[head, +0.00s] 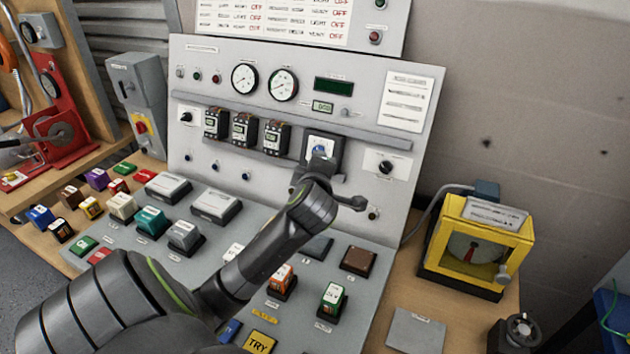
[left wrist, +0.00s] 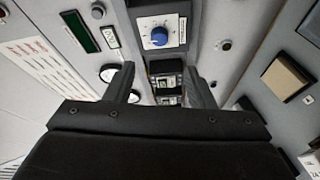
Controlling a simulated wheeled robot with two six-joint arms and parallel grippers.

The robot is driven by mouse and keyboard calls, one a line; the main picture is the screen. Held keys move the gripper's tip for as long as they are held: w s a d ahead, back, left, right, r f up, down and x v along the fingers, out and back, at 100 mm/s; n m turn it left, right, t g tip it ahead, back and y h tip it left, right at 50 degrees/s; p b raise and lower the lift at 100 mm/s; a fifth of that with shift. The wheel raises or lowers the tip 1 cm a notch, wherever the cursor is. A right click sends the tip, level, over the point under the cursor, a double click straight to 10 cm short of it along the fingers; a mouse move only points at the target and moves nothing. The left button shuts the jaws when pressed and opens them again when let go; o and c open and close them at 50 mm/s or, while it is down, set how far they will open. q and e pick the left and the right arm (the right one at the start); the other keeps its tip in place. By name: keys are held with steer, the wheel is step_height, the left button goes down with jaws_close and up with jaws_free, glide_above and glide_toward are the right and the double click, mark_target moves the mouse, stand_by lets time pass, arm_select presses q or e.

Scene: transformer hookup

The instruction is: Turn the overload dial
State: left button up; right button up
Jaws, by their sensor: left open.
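The overload dial (head: 320,150) is a blue knob on a pale plate, on a dark-framed module to the right of the breakers on the upright panel (head: 400,62). My left gripper (head: 316,168) is just in front of and below it in the head view, partly covering the module. In the left wrist view the blue dial (left wrist: 159,37) shows whole, with a white pointer mark. The open fingers (left wrist: 161,88) point toward the panel, empty, with the dial beyond their tips and apart from them. My right gripper is in neither view.
Several breakers (head: 242,130) sit left of the dial, below a grey rail. A black knob (head: 385,167) is to its right. The sloped desk (head: 210,262) holds several coloured blocks. A yellow-framed gauge (head: 475,245) stands on the right.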

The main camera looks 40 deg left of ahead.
arm_select(q)
steer(key=v, duration=0.5)
steer(key=shift+s+d+r+b, duration=0.1)
steer(key=shift+s+d+b, duration=0.1)
steer(key=shift+s+b, duration=0.1)
stand_by(0.4)
